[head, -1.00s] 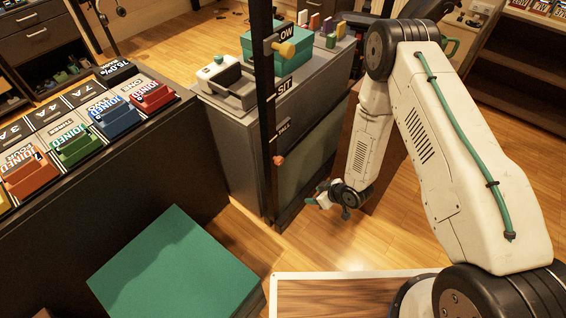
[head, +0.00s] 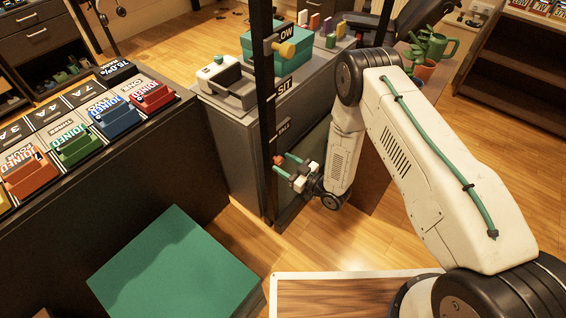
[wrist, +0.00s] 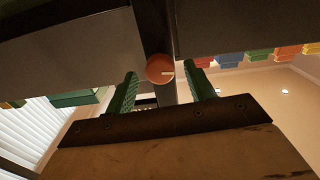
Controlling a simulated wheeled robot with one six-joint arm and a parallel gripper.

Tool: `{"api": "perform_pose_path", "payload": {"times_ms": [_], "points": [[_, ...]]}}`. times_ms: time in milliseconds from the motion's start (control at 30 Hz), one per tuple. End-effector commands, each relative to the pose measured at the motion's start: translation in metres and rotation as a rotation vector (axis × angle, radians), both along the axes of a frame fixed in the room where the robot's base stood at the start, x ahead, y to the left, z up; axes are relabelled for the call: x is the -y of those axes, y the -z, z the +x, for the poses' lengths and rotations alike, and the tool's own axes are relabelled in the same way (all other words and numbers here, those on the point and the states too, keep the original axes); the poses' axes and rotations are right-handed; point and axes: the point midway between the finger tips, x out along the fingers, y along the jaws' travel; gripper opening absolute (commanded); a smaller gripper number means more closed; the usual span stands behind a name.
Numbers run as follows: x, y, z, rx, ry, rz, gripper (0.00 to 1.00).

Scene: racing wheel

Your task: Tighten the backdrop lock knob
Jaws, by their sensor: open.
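A round orange-red knob (head: 278,160) sits low on a black upright post (head: 268,120).
A grey cabinet (head: 235,150) stands behind the post, with a teal box (head: 262,45) on top. A dark counter with coloured card trays (head: 75,145) is at left. A green block (head: 175,265) stands in front.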

Motion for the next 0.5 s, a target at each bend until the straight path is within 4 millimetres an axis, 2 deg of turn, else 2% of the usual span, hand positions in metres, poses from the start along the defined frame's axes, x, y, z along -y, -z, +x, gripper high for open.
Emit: {"api": "perform_pose_path", "payload": {"times_ms": [133,400,433,500], "points": [[-0.0092,0.0001,0.0072,-0.001,0.000,-0.001,0.54],[-0.0107,0.0003,0.0085,-0.002,0.001,-0.001,0.54],[-0.0107,0.0002,0.0085,-0.002,0.001,-0.001,0.51],[-0.0107,0.0002,0.0084,-0.002,0.001,-0.001,0.32]]}}
